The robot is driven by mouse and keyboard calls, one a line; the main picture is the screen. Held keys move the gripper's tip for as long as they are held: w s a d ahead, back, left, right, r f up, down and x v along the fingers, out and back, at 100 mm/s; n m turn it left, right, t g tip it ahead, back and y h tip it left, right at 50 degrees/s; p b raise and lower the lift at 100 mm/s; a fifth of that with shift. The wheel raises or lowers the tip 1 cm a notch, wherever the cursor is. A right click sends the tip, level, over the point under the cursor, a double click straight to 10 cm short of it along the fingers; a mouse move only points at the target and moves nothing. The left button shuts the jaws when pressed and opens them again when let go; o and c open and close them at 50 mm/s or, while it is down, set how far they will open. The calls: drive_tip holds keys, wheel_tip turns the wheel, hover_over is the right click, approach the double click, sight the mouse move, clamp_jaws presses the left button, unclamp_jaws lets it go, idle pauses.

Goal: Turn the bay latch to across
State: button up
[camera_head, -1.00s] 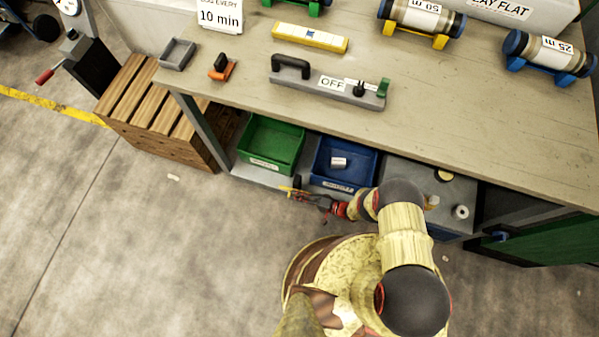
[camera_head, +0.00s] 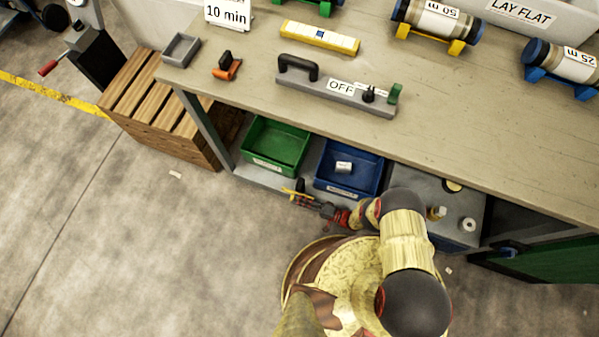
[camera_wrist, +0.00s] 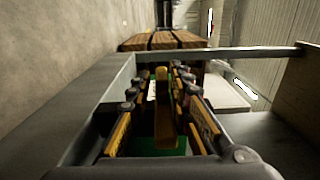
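My gripper (camera_head: 299,193) is low in front of the bench's lower shelf, by the front of the green bin (camera_head: 276,146). In the wrist view my gripper (camera_wrist: 163,115) has its two yellow-and-black fingers apart. A yellow bar with a rounded end (camera_wrist: 162,112) stands between them, with gaps on both sides. It may be the bay latch, but I cannot tell for sure. In the head view a small black upright part and a yellow strip overlap at the fingertips, too small to separate. A blue handle (camera_head: 509,252) shows by the green panel at right.
The blue bin (camera_head: 348,169) holds a white cylinder (camera_head: 344,167). The bench top (camera_head: 470,130) overhangs the shelf. A wooden crate (camera_head: 160,115) stands left of the bench. The floor (camera_head: 140,240) in front is mostly clear.

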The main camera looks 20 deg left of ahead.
drive_tip(key=shift+o, duration=1.2)
drive_tip(key=shift+r, duration=0.1)
drive_tip(key=shift+w+r, duration=0.1)
drive_tip(key=shift+w+r, duration=0.1)
drive_tip(key=shift+r, duration=1)
drive_tip(key=o, duration=1.2)
wheel_tip(320, 180, up, 6)
drive_tip(key=shift+f, duration=0.25)
drive_tip(key=shift+r, duration=1.1)
drive_tip(key=c, duration=1.2)
